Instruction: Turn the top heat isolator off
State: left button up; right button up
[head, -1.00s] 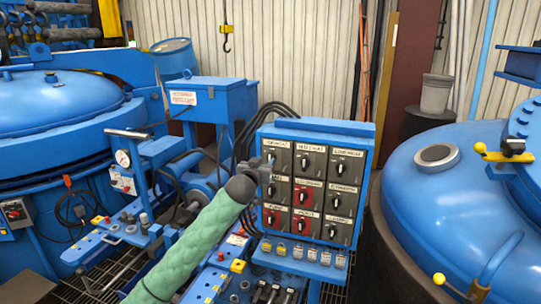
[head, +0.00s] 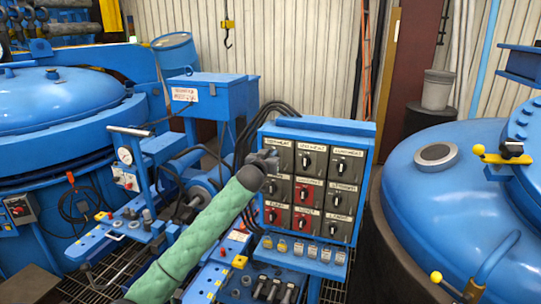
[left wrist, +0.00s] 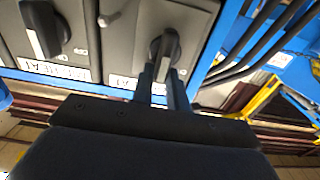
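The blue panel (head: 367,165) carries rows of black and red rotary isolators, with a label strip above each top one. The top row has a left isolator mostly hidden behind my gripper, a middle isolator (head: 312,160) and a right isolator (head: 347,162). My left gripper (head: 268,160) is at the top-left isolator. In the left wrist view, which is upside down, the top-left isolator's handle (left wrist: 165,48) lies between my left gripper's fingers (left wrist: 164,85). Whether they press on it is unclear. The neighbouring isolator (left wrist: 45,30) is clear of the gripper. My right gripper is out of view.
Several small padlock-like items (head: 297,248) line the ledge below the panel. Black cables run behind its left side. A blue furnace lid (head: 65,100) is at left and a blue vessel (head: 445,200) is at right. A blue box (head: 215,95) stands behind.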

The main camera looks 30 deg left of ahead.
pick_arm(q)
grip_shut()
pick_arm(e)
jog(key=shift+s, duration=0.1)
